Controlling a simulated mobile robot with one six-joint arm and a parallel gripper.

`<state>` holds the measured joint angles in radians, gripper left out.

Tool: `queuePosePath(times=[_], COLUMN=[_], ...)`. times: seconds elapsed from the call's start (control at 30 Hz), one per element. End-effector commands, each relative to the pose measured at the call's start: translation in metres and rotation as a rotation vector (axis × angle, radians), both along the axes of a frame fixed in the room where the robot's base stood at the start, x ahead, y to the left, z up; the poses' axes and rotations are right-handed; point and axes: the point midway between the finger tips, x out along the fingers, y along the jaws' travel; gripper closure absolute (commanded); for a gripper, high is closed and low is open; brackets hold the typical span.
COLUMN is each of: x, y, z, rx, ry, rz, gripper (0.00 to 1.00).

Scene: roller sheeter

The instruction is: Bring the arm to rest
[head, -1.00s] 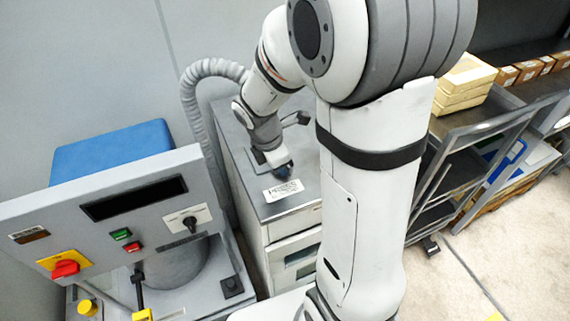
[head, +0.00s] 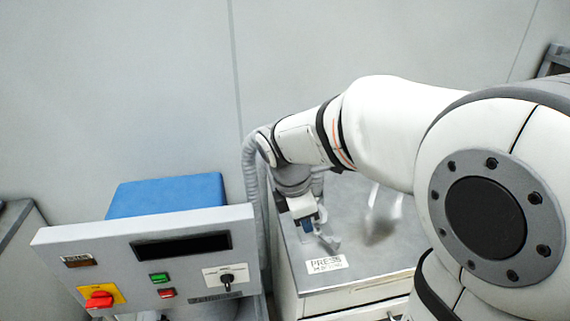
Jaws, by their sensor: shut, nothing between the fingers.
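My arm crosses the right half of the head view, with its large shoulder joint close to the camera. The arm reaches left, and the wrist bends down over a grey-topped cabinet (head: 378,262). My gripper (head: 328,240) points down above the cabinet top, near a white label that begins with "PRES" (head: 327,265). Its fingers are small and partly blurred, and I see nothing held in it. I cannot tell the exact gap between the fingertips and the cabinet top.
A grey control panel (head: 110,250) stands at the left, with a red knob (head: 99,299), green and red buttons and a dark display. A blue block (head: 168,194) is behind it. A grey ribbed hose (head: 250,175) runs beside my wrist. The wall behind is bare.

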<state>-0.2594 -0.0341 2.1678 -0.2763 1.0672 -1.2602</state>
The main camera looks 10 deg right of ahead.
Motion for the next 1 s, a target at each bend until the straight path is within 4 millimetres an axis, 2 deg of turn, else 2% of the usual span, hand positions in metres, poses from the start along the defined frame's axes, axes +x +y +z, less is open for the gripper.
queuePosePath(times=[0.13, 0.23, 0.5, 0.6, 0.7, 0.83, 1.0], x=[-0.005, -0.019, -0.076, -0.092, -0.104, -0.11, -0.111], y=[-0.004, -0.012, -0.034, -0.039, -0.041, -0.043, -0.043], z=[0.003, 0.01, 0.025, 0.026, 0.026, 0.025, 0.025], rx=[0.017, 0.059, 0.27, 0.343, 0.396, 0.433, 0.439], ry=[-0.027, -0.088, -0.309, -0.359, -0.387, -0.403, -0.406], rz=[-0.071, -0.25, -1.044, -1.295, -1.474, -1.598, -1.622], gripper=[1.0, 1.0, 1.0, 1.0, 1.0, 1.0, 1.0])
